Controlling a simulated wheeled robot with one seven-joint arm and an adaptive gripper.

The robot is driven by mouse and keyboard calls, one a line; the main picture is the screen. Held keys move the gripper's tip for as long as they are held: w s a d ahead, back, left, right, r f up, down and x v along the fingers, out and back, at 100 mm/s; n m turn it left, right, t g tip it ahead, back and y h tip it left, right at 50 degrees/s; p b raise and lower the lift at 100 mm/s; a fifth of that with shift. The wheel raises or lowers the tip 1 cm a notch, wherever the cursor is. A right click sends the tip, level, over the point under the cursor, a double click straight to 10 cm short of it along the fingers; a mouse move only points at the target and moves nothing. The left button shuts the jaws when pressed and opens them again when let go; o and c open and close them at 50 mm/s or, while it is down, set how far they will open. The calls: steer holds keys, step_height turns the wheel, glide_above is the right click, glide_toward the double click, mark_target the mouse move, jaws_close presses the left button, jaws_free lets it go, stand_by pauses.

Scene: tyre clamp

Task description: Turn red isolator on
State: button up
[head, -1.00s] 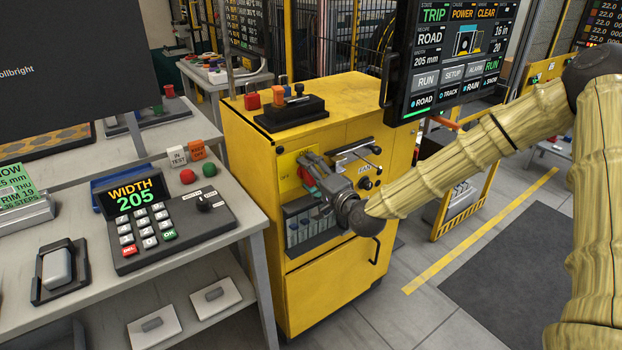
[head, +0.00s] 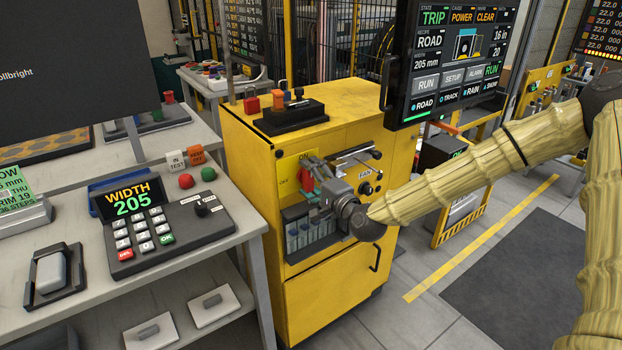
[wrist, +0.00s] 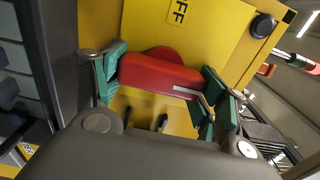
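The red isolator handle (head: 305,184) sits on a yellow plate on the front of the yellow cabinet. In the head view it stands about upright, below the ON mark (head: 303,155); the OFF mark lies to its left. My gripper (head: 313,180) reaches it from the right. In the wrist view the red handle (wrist: 160,76) fills the space between the green pads of my gripper (wrist: 162,84), one pad at each end. My gripper appears shut on it. A white stripe marks the handle's right end there. The exact contact at the pads is hard to see.
A black lever (head: 352,158) and a round knob (head: 366,188) are close to the right of my gripper. Several grey modules (head: 312,232) sit in a recess below. A screen (head: 450,60) hangs above right. A keypad desk (head: 170,220) stands at left.

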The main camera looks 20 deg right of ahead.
steer(key=o, duration=0.4)
steer(key=shift+d, duration=0.1)
steer(key=shift+c, duration=0.2)
steer(key=shift+s, duration=0.1)
steer(key=v, duration=1.1)
steer(key=shift+s, duration=0.4)
steer(key=shift+d, duration=0.1)
steer(key=s+a+f+n+g+h+p, duration=0.1)
steer(key=s+a+f+n+g, duration=0.15)
steer(key=s+f, duration=0.45)
steer(key=s+a+f+n+g+p, duration=0.1)
steer(key=s+a+f+n+g, duration=0.2)
steer(key=f, duration=0.7)
steer(key=s+a+f+n+g+h, duration=0.1)
steer(key=s+f+g, duration=0.35)
steer(key=f, duration=0.45)
steer(key=s+d+f+n+g+h, duration=0.1)
steer(key=s+f, duration=0.3)
steer(key=s, duration=0.4)
steer(key=s+d+f+n+g+h+p, duration=0.1)
steer(key=s+d+f+n+g, duration=0.1)
steer(key=s, duration=0.6)
steer(key=s+d+f+n+g+h+p, duration=0.1)
steer(key=s+f+n+g+h, duration=0.1)
steer(key=s+f+n+g, duration=0.2)
steer(key=s+f, duration=0.2)
steer(key=s, duration=0.2)
steer(key=shift+s+d, duration=0.2)
steer(key=shift+d, duration=0.2)
